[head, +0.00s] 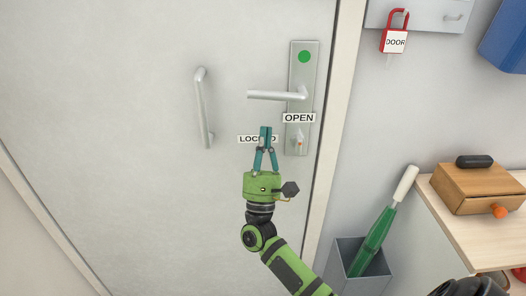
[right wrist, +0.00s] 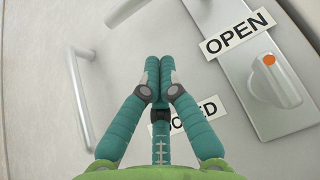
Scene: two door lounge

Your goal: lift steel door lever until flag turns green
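The steel door lever (head: 278,95) is on a plate (head: 293,75) at the right side of the door. It looks about level and points left. The round flag (head: 304,57) above it is green. My right gripper (head: 266,129) is below the lever, with a visible gap between them in the head view. Its teal fingers (right wrist: 153,65) are together and hold nothing that I can see. My left gripper is not in view.
A vertical pull handle (head: 203,108) is left of the lever. A thumb turn (right wrist: 276,81) is on the plate near an OPEN label (head: 299,118). Right of the door are a bin (head: 354,275) with a green umbrella (head: 376,237) and a table (head: 450,201) with a wooden box (head: 478,187).

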